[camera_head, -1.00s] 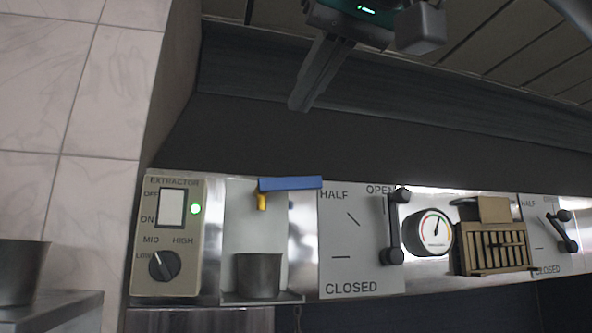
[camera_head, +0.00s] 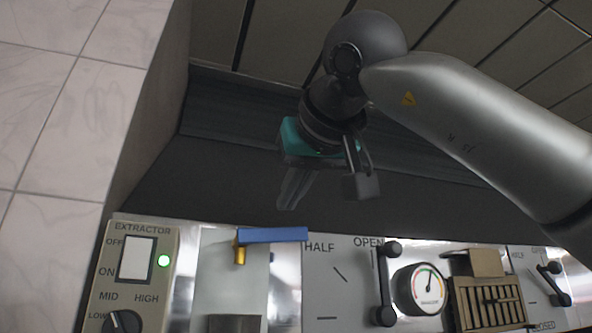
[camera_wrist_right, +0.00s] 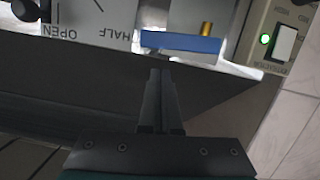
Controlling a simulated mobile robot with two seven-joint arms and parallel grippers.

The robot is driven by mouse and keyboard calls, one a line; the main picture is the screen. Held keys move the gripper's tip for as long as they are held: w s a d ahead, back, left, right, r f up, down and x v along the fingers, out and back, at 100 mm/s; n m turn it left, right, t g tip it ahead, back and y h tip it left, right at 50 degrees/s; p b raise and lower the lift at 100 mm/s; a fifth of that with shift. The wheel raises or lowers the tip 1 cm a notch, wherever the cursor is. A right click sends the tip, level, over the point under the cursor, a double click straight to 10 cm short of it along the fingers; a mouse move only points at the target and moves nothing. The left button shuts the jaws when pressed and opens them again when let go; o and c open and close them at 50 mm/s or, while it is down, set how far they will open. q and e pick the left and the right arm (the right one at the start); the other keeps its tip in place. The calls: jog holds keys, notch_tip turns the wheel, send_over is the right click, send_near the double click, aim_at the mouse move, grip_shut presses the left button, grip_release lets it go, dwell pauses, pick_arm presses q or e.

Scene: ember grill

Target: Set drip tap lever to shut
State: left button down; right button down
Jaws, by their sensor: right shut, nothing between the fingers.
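The drip tap has a blue lever (camera_head: 272,235) lying level across the top of a small brass tap body (camera_head: 240,250), on the steel panel right of the extractor box. My right gripper (camera_head: 288,200) is shut and empty, hanging above and apart from the lever in the head view. In the right wrist view the shut fingers (camera_wrist_right: 158,75) point toward the blue lever (camera_wrist_right: 182,43), with a gap between them. The brass tap body (camera_wrist_right: 207,28) shows beside the lever there. My left gripper is not in view.
The extractor box (camera_head: 130,275) has a lit green lamp. Right of the tap are a black damper lever (camera_head: 384,285), a round gauge (camera_head: 418,289) and a slatted brown vent box (camera_head: 490,300). Dark hood surface lies behind my gripper.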

aim_at(290, 230)
jog(key=shift+d+f, duration=0.15)
jog(key=shift+f, duration=0.75)
jog(key=shift+w+d+f+m, duration=0.1)
jog(key=shift+d+f+m, duration=0.1)
jog(key=shift+f+m, duration=0.6)
jog(key=shift+f, duration=0.2)
